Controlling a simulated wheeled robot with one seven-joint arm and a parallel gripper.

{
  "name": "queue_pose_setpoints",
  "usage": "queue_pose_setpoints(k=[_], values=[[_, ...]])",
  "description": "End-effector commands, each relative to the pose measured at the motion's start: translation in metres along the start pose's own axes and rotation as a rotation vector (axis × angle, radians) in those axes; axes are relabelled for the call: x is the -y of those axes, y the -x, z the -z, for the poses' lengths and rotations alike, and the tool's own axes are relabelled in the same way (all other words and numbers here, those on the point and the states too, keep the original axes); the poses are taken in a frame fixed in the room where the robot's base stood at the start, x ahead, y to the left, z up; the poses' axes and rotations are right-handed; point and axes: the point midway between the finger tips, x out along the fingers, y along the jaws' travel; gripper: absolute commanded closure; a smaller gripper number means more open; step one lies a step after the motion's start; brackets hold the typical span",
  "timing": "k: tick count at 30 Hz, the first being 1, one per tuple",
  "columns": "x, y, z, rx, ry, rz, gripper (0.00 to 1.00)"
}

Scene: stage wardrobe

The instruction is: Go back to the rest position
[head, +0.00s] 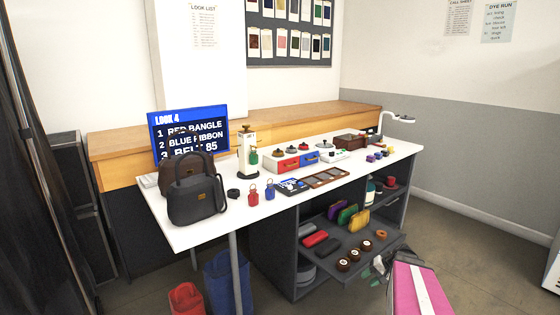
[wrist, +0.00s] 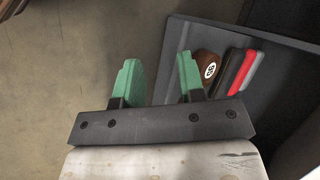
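In the head view my gripper (head: 379,266) is low, at the front right corner of the dark pull-out shelf (head: 338,250) under the white table (head: 205,232). My pink and white arm reaches up to it from the lower right. The fingers are small and partly hidden in that view. In the wrist view a brown round tin (wrist: 207,66) with a white label lies just beyond the right finger.
The shelf holds red and dark cases, colored pouches and several brown tins (head: 342,265). On the tabletop stand dark handbags (head: 196,201), a screen (head: 189,128) and small boxes. A red bin (head: 186,300) and a blue bin (head: 226,285) stand below. Floor at the right is clear.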

Motion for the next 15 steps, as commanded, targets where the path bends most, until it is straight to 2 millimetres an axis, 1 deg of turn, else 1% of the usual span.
queue_pose_setpoints(k=[1, 3, 9, 15], values=[[0.017, -0.006, -0.014, 0.019, 0.026, -0.047, 0.63], [0.033, -0.012, -0.026, 0.037, 0.055, -0.113, 0.63], [0.075, -0.026, -0.060, 0.068, 0.147, -0.299, 0.63], [0.113, -0.032, -0.095, 0.067, 0.251, -0.476, 0.63]])
